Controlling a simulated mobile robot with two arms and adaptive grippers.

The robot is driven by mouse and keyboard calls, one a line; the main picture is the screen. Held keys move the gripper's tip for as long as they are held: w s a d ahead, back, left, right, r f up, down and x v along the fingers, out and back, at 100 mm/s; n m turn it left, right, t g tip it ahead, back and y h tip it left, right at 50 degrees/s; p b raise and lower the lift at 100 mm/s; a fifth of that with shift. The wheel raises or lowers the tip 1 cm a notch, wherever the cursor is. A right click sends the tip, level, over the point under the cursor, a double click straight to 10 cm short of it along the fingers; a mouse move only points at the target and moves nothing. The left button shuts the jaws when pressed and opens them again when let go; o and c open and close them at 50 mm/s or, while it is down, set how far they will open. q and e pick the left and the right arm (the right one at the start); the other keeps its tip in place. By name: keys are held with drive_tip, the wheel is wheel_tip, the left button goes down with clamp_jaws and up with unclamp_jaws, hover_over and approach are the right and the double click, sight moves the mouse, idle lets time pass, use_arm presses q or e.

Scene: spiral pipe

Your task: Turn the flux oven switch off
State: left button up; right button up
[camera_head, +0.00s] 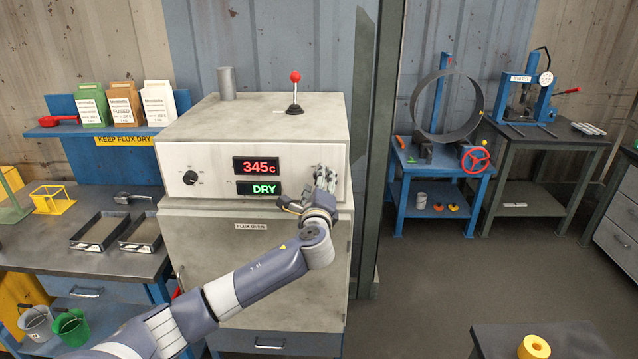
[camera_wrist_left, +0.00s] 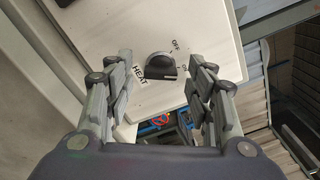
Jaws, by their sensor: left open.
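The flux oven (camera_head: 255,230) is a grey cabinet with a white front panel. Its displays (camera_head: 257,166) read 345c and DRY. My left gripper (camera_head: 325,178) is at the panel's right side and hides the switch there in the head view. In the left wrist view, a black rotary switch (camera_wrist_left: 161,66) labelled HEAT, OFF and ON shows between the fingers of my left gripper (camera_wrist_left: 161,62). The fingers are spread, one on each side, with gaps to the switch. I cannot tell surely which mark the switch points to. My right gripper is not in view.
A second black knob (camera_head: 190,177) sits on the panel's left. A red-topped lever (camera_head: 295,90) and a grey pipe (camera_head: 226,83) stand on the oven. A bench with metal trays (camera_head: 100,231) is at left. A blue cart (camera_head: 440,180) stands right, past open floor.

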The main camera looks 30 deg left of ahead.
use_arm(q)
drive_tip(key=c, duration=1.1)
drive_tip(key=shift+o, duration=0.2)
